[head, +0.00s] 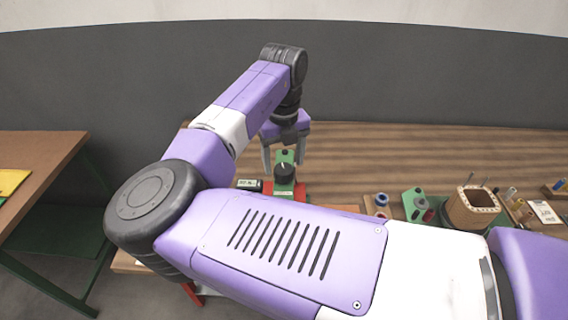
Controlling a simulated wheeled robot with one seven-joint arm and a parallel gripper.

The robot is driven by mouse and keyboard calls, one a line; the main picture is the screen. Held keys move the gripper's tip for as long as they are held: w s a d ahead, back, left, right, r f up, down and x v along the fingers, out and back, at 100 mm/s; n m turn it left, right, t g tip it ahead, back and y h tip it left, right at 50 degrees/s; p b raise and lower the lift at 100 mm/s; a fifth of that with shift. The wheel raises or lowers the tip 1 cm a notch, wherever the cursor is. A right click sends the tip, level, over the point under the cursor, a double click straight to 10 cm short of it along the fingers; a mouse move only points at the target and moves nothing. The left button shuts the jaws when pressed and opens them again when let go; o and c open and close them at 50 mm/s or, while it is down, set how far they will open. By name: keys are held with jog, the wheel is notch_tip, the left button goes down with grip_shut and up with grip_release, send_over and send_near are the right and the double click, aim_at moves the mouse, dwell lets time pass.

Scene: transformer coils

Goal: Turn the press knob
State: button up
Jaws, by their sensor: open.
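The press (285,158) is a small green device with a red base on the wooden bench. A dark round part, which looks like its knob (284,175), sits at its front. My gripper (283,166) points down at the press, with its two grey fingers apart. In the picture one finger is on each side of the press's upper part. I cannot tell how high the fingertips are above the knob or whether they touch it. My own arm hides the front of the press's base.
A wooden bench (420,148) stretches to the right, its far part clear. Another table (40,150) stands left across a gap.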

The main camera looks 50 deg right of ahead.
jog(key=shift+f, duration=1.3)
jog(key=c, duration=1.4)
jog(key=shift+o, duration=0.2)
jog(key=shift+n, duration=0.3)
